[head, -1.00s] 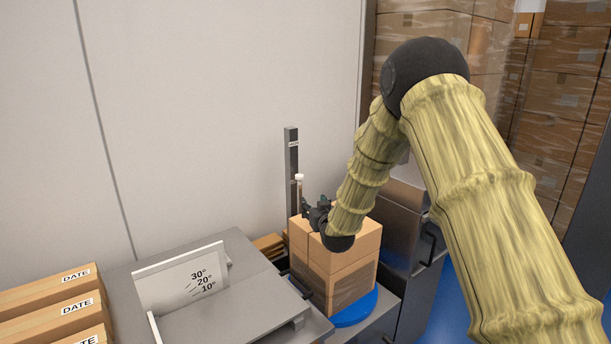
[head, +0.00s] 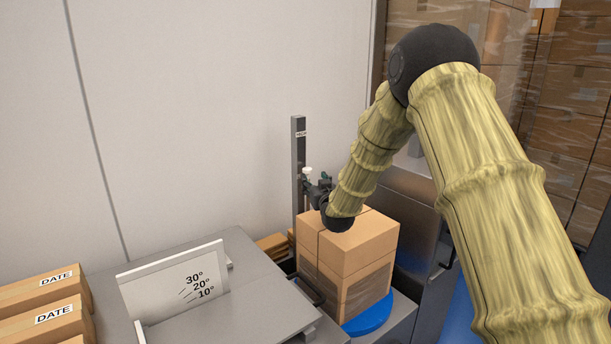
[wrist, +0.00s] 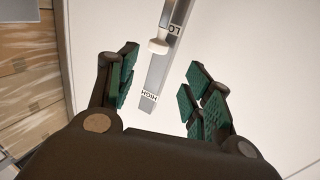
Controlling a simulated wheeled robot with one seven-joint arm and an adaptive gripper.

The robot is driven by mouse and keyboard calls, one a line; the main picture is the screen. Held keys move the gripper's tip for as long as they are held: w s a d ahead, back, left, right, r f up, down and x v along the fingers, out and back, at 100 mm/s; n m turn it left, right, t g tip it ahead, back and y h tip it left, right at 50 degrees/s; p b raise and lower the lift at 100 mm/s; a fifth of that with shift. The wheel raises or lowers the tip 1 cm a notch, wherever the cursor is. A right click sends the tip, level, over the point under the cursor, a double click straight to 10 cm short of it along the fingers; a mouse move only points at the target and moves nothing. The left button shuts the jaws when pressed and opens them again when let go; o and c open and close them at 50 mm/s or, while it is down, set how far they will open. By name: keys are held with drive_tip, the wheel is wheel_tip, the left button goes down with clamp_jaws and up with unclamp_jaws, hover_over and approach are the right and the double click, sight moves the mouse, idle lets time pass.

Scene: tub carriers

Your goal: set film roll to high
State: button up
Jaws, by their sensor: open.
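A grey upright post (head: 298,165) stands against the pale wall, with a HIGH label near its top. In the wrist view the post (wrist: 163,65) appears upside down, with HIGH toward the bottom and a second label, partly cut off and seemingly LOW, above. A small white cylindrical piece (head: 307,172), seemingly the film roll, is at the post below HIGH; in the wrist view it (wrist: 158,46) sits beside the LOW label. My gripper (head: 318,189) is open beside the post, close to the white piece. In the wrist view, its fingers (wrist: 162,82) are spread with nothing between the green pads.
A stacked carton (head: 350,245) stands on a blue turntable (head: 368,318) just below my gripper. A grey bench with an angle plate (head: 178,280) is at left, with DATE boxes (head: 45,295) beside it. Wrapped cartons (head: 560,100) stand behind at right.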

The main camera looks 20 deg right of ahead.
sight(308, 171)
drive_tip(key=w, duration=0.6)
drive_tip(key=w+d, duration=0.1)
drive_tip(key=w, duration=0.3)
drive_tip(key=shift+w, duration=0.1)
